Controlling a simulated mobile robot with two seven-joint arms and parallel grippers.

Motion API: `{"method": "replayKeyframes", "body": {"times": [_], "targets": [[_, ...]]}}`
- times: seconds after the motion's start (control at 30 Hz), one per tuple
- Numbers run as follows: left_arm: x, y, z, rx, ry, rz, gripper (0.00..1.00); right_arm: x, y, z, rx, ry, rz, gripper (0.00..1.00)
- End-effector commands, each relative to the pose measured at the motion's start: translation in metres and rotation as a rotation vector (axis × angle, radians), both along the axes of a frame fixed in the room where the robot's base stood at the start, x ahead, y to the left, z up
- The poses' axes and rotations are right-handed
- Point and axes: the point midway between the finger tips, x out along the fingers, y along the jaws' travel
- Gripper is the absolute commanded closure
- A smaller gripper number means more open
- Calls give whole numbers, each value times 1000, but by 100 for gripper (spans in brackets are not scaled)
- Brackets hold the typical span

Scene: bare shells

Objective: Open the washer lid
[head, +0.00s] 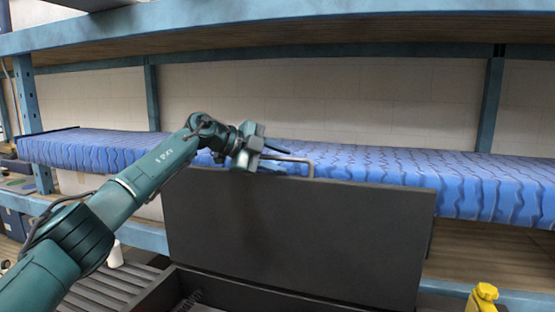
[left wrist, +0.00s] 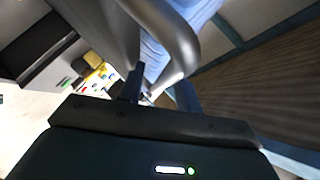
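The washer lid (head: 300,240) is a flat dark grey panel. In the head view it stands raised, close to upright, above a dark open box. A bent silver metal handle (head: 309,166) is at its top edge. My left gripper (head: 254,150) is at the left end of this handle, level with the lid's top edge. In the left wrist view the handle (left wrist: 172,30) looms large and curves down close to a dark finger (left wrist: 131,84). Whether the fingers close around it is not clear. My right gripper is not in view.
A blue shelf rack stands behind, with a long blue wavy-patterned slab (head: 400,180) on its middle shelf and another shelf (head: 300,28) overhead. A yellow bottle (head: 484,297) stands at the lower right. A white cylinder (head: 115,255) is at the lower left.

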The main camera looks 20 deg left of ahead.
Motion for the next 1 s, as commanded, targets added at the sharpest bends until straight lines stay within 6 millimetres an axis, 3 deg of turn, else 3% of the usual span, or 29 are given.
{"method": "replayKeyframes", "body": {"times": [0.23,0.7,1.0], "targets": [[-9,13,5,0,-2,2,66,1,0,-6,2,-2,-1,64],[-63,82,43,0,-2,2,66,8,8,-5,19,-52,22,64],[-75,96,52,0,0,0,66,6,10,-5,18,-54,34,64]]}}
